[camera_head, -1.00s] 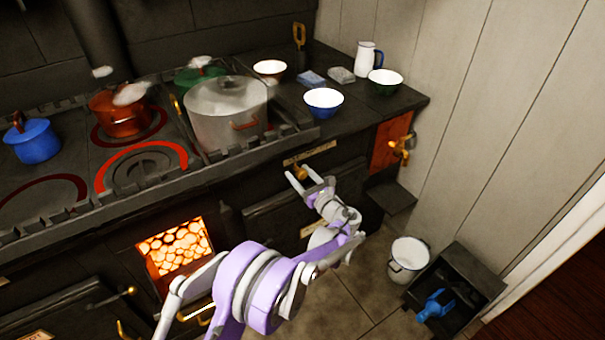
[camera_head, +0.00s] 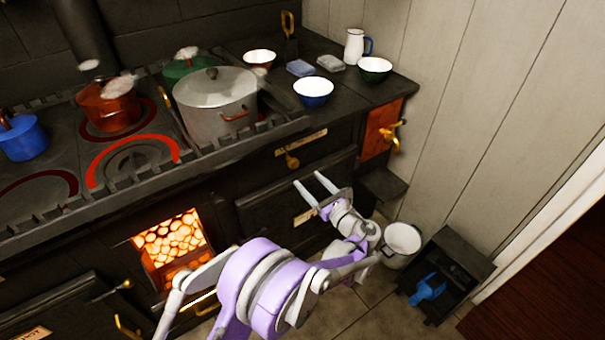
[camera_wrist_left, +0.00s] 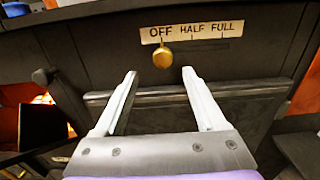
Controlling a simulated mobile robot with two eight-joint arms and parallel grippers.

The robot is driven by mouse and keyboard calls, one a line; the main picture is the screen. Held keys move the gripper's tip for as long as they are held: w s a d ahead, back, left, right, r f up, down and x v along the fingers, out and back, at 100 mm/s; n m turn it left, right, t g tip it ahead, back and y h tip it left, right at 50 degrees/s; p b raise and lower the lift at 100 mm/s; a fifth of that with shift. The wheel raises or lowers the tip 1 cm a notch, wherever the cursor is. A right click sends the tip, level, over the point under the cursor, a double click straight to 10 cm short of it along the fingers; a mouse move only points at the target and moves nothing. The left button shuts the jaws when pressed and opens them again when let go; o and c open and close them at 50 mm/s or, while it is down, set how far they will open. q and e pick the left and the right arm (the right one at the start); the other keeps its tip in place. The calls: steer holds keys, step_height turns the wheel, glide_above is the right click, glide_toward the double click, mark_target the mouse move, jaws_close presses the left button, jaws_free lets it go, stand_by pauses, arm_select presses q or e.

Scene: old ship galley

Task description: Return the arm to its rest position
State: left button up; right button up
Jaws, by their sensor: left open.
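My left gripper (camera_head: 316,184) is open and empty in front of the stove's dark lower door. Its purple and white arm comes in from the lower left. In the left wrist view the two pale fingers (camera_wrist_left: 160,86) stand apart with nothing between them. A brass knob (camera_wrist_left: 163,58) under a label reading OFF HALF FULL (camera_wrist_left: 196,31) is beyond the fingertips; its handle points down, below OFF. The knob also shows in the head view (camera_head: 292,161), above the fingertips and apart from them. My right gripper is not in view.
An open firebox (camera_head: 170,240) glows left of the arm. A large grey pot (camera_head: 212,122) and other pots stand on the stove. Bowls and a jug (camera_head: 354,46) stand at the back right. A white bucket (camera_head: 398,250) and a dark bin (camera_head: 455,265) stand on the floor.

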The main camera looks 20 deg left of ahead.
arm_select(q)
steer(key=shift+s+d, duration=0.3)
steer(key=s+a+n+g+h, duration=0.35)
steer(key=s+n, duration=0.25)
steer(key=s, duration=0.3)
steer(key=s+a+n+g+h, duration=0.25)
steer(key=s+a+n, duration=0.25)
steer(key=s+n, duration=0.3)
steer(key=s+d+f+n+h, duration=0.1)
steer(key=s+d+n+h, duration=0.2)
steer(key=s, duration=0.4)
steer(key=s+d+f+n+h, duration=0.1)
steer(key=s+d+n+h, duration=0.1)
steer(key=s+n, duration=0.35)
steer(key=s+d+f+n+h, duration=0.1)
steer(key=s+d+n+h, duration=0.15)
steer(key=s, duration=0.55)
step_height(320, 180, up, 20)
steer(key=w+p, duration=0.2)
steer(key=p, duration=1.5)
steer(key=shift+w+a+f+n+h, duration=0.2)
steer(key=shift+w+a+n+h, duration=0.1)
steer(key=shift+w+h, duration=0.1)
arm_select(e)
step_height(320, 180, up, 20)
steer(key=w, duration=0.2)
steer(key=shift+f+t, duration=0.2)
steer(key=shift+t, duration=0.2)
